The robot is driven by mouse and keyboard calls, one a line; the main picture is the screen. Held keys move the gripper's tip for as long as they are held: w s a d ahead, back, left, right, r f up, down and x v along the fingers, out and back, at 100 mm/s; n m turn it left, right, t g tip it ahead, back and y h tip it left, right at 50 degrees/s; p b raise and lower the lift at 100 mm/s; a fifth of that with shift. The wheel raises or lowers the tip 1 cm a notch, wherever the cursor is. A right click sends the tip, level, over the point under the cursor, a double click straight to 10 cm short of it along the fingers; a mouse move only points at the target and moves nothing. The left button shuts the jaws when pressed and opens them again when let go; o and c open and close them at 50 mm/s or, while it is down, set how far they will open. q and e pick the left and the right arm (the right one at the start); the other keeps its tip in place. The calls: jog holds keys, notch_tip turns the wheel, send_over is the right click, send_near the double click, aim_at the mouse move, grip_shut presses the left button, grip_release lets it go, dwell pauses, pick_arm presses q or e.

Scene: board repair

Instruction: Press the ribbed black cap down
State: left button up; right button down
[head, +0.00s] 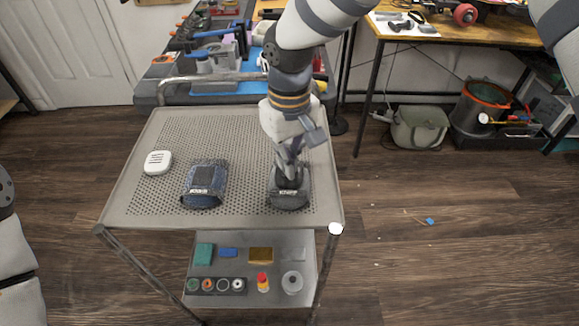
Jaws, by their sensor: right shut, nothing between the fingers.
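My right gripper (290,170) is shut and points down, with its fingertips at the top of a dark object (290,199) with pale lettering on its front. This object stands on the right part of the perforated cart top (232,140). A black part at its top shows around my fingertips and may be the ribbed black cap. The gripper hides much of it, so I cannot tell its ribs or how far down it sits. A similar blue-grey object (203,197) with a black top stands to its left. My left gripper is out of view.
A white rounded box (158,162) lies at the cart's left. The lower shelf (215,312) holds small blocks, a red-capped bottle (263,282) and a roll (292,283). A metal handle (228,78) runs along the back. Cluttered benches stand behind; the floor at right is mostly clear.

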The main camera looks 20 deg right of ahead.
jog(key=shift+f, duration=0.15)
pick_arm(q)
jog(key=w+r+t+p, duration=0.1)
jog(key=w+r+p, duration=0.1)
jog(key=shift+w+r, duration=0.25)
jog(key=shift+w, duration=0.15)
pick_arm(e)
notch_tip(320, 180, up, 8)
dwell(0.5)
